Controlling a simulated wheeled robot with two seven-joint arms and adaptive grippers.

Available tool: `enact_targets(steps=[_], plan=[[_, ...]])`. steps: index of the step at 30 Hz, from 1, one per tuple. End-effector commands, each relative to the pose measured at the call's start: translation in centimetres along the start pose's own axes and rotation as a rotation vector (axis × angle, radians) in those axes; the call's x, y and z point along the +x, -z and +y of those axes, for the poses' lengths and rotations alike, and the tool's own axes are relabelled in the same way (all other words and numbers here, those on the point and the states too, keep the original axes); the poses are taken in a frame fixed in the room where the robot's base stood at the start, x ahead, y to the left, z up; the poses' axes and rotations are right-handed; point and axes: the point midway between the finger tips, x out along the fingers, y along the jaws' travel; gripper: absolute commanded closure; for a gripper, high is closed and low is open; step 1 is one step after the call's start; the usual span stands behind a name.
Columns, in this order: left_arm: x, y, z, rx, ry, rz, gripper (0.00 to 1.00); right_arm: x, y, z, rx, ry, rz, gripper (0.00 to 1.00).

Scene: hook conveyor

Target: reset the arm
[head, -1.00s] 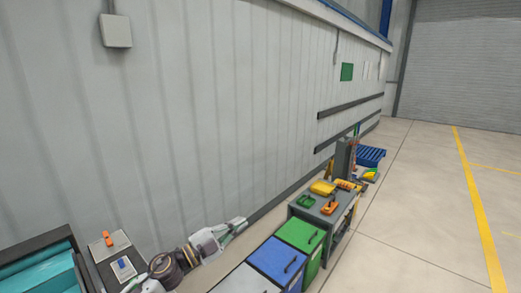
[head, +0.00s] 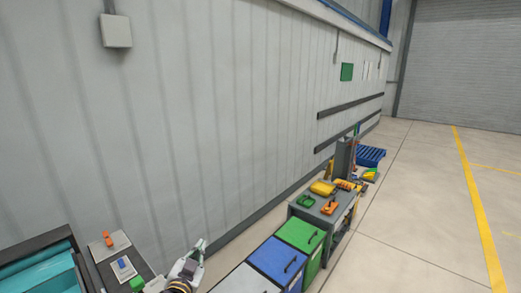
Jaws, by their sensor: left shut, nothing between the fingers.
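My left gripper (head: 201,246) shows low in the head view, at the bottom edge left of the middle. Its fingers are shut and empty, and they point up and a little to the right. It is in front of the grey wall, between the dark table with the small plates and the white-lidded bin. Most of my left arm is below the picture. My right gripper is not in view.
A white bin (head: 245,281), a blue bin (head: 272,259) and a green bin (head: 300,234) stand right of my gripper. A grey cart (head: 322,213) holds tools. A teal conveyor (head: 40,275) is at the lower left. The floor at right is clear.

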Motion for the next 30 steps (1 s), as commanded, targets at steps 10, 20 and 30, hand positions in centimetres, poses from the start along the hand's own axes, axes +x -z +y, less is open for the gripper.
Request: enact_targets(steps=[10,20,30], plan=[[-5.4,-8.2,0.8,-0.122,-0.012,-0.376,1.00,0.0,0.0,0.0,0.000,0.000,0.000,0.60],[-13.1,-14.5,3.1,-0.204,-0.105,-0.729,1.00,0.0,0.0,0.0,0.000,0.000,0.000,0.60],[-19.4,-17.3,5.1,-0.246,-0.210,-0.954,1.00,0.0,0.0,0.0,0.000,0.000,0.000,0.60]])
